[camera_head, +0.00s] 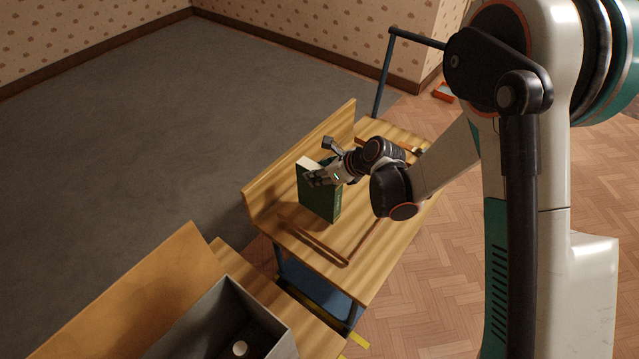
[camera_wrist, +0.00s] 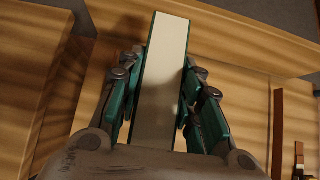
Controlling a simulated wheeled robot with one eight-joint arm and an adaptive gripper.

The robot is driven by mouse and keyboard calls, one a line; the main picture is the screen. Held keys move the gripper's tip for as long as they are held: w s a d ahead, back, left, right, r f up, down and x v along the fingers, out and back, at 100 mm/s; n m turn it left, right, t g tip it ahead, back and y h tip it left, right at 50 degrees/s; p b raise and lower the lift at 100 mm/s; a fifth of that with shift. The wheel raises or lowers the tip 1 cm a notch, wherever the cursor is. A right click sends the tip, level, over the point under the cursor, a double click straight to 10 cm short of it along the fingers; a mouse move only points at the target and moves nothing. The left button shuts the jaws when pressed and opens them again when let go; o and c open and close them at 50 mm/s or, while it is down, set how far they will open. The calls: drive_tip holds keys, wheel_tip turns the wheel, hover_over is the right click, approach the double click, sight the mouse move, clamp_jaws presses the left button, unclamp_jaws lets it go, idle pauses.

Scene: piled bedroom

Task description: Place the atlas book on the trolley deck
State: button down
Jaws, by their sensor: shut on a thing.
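The atlas book (camera_head: 320,198) is dark green with pale page edges and stands upright over the trolley deck (camera_head: 375,258), a light wooden top with a raised board along its left side. My gripper (camera_head: 321,168) is shut on the upper part of the book. In the wrist view the book's pale page edge (camera_wrist: 163,60) lies between the teal finger pads of my gripper (camera_wrist: 163,85). Whether the book's lower edge touches the deck is hard to tell.
Thin wooden strips (camera_head: 318,242) lie on the deck around the book. The trolley's blue push handle (camera_head: 382,75) rises at the far end. A wooden bench with a grey bin (camera_head: 262,310) stands close by at the lower left. A small orange object (camera_head: 443,91) lies on the floor.

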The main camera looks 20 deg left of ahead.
drive_tip(key=shift+f+b, duration=0.65)
drive_tip(key=shift+f, duration=1.35)
drive_tip(key=c, duration=1.1)
unclamp_jaws()
drive_tip(key=p+v, duration=0.4)
drive_tip(key=v, duration=0.8)
drive_tip(key=shift+w, duration=0.1)
